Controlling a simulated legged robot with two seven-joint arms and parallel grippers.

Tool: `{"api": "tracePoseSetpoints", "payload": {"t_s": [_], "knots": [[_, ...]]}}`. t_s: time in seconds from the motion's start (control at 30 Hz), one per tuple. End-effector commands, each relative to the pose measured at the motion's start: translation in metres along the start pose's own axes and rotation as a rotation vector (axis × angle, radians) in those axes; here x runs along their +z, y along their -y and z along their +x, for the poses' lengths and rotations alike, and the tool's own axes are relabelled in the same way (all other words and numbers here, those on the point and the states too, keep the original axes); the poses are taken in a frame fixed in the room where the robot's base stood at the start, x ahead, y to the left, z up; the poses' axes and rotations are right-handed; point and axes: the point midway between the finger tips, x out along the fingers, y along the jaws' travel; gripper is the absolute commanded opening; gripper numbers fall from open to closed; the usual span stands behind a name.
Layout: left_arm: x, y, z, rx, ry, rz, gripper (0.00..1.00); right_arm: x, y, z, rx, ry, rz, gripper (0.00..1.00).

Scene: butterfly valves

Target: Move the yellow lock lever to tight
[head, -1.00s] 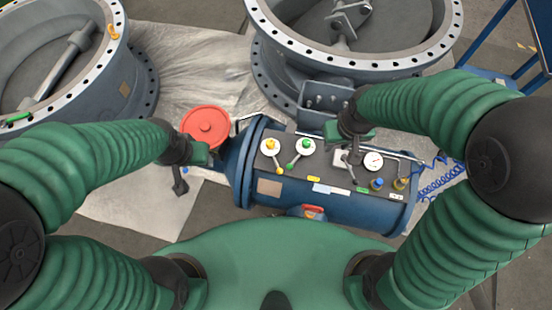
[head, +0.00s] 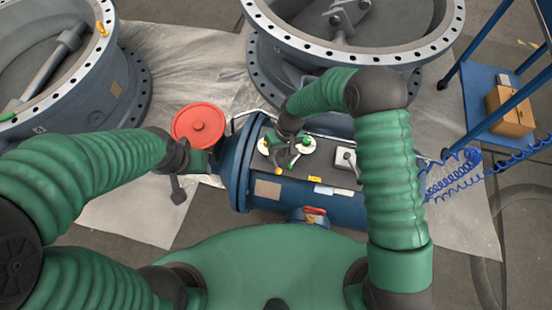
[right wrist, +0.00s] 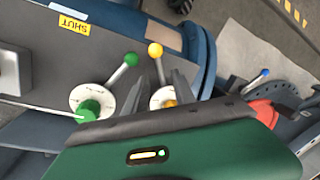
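The yellow lock lever shows in the right wrist view as a yellow ball (right wrist: 155,49) on a thin rod, with a yellow hub (right wrist: 167,102) on a white round plate. In the head view its ball (head: 278,171) shows below my right gripper (head: 285,150), which hides much of its dial. Contact cannot be told. My left gripper (head: 178,188) is beside the red handwheel (head: 200,125); its fingers are too small to judge.
A green lever (right wrist: 131,59) with a green hub (right wrist: 90,108) sits close beside the yellow one. A yellow SHUT label (right wrist: 75,25) is on the dark panel. Large flanged valves (head: 428,68) stand behind. A blue cart (head: 485,112) carries a box at right.

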Motion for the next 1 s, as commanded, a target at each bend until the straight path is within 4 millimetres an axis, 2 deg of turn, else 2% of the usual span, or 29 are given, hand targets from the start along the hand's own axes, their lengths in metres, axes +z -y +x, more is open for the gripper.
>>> {"api": "tracePoseSetpoints", "payload": {"t_s": [0.03,0.2,0.5,0.73,1.0], "knots": [[0.001,0.0,0.003,0.0,0.0,0.0,0.5,0.001,0.0,0.013,0.0,0.003,-0.001,0.32],[0.001,0.0,0.005,0.0,0.0,0.0,0.5,0.0,0.0,0.032,0.0,0.0,-0.001,0.32],[0.001,0.0,0.005,0.0,0.0,0.0,0.5,0.0,0.0,0.035,0.0,0.0,-0.001,0.32],[0.001,0.0,0.005,0.0,0.0,0.0,0.5,0.0,0.0,0.035,0.0,0.0,0.0,0.01],[0.001,0.0,0.005,0.0,0.0,0.0,0.5,0.0,0.0,0.035,0.0,0.0,0.0,0.0]]}}
